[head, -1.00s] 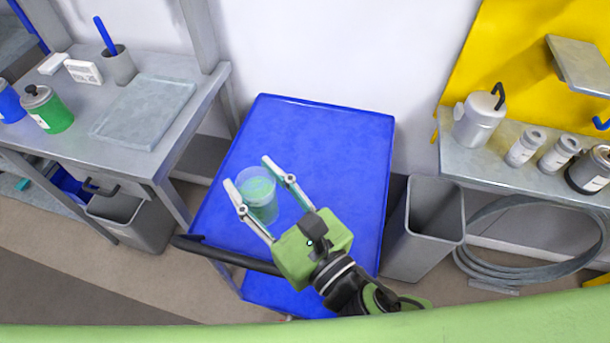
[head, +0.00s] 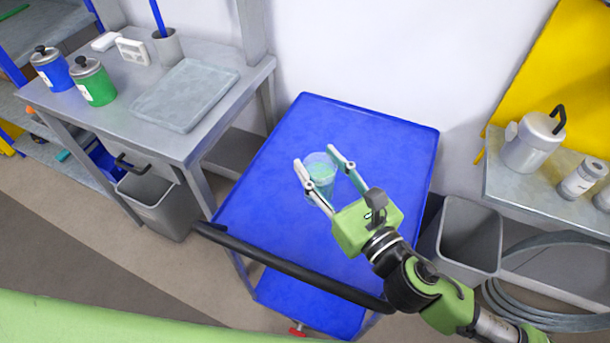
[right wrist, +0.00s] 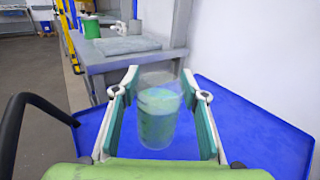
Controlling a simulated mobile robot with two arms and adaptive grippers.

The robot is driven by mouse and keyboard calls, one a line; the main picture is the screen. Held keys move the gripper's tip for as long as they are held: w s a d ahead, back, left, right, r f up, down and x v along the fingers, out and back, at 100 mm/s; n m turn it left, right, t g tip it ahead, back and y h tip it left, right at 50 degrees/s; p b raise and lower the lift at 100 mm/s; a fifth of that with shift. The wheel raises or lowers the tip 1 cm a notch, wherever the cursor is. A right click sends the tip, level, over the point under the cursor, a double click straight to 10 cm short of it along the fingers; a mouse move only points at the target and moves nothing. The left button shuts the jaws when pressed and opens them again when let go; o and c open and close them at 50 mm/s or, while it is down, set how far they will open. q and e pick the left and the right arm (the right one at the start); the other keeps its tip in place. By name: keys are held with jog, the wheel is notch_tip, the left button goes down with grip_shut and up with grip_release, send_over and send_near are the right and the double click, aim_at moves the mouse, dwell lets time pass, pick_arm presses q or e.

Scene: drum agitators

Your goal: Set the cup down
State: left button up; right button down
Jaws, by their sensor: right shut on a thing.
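The cup (head: 321,174) is a clear beaker with green liquid in it. My right gripper (head: 315,156) is shut on it, one finger on each side, over the middle of the blue cart top (head: 390,135). In the right wrist view the cup (right wrist: 158,118) stands upright between the two fingers of the gripper (right wrist: 159,74). I cannot tell whether its base touches the cart top. My left gripper is not in view.
The cart top is bare around the cup. The cart's black handle (head: 290,268) runs along its near side. A grey bench (head: 255,72) with green (head: 94,84) and blue (head: 52,70) canisters stands left. A grey bin (head: 468,235) is at right.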

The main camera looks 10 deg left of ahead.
aim_at(329, 170)
jog(key=w+f, duration=0.1)
jog(key=w+d+f+b, duration=0.1)
jog(key=f, duration=0.1)
jog(key=w+f, duration=0.1)
jog(key=f, duration=0.1)
jog(key=shift+w+d+f, duration=0.1)
jog(key=shift+w+d, duration=0.1)
jog(key=shift+d, duration=0.15)
jog(key=shift+w+d+f+b, duration=0.15)
jog(key=shift+f+b, duration=0.65)
jog(key=shift+f, duration=0.85)
jog(key=shift+f, duration=0.1)
jog(key=c, duration=1.6)
grip_release()
jog(key=shift+f, duration=0.1)
jog(key=shift+c, duration=0.2)
jog(key=o, duration=0.4)
jog(key=b+v, duration=0.2)
jog(key=v, duration=0.4)
jog(key=shift+s+d, duration=0.4)
jog(key=shift+s, duration=0.2)
jog(key=shift+r, duration=0.2)
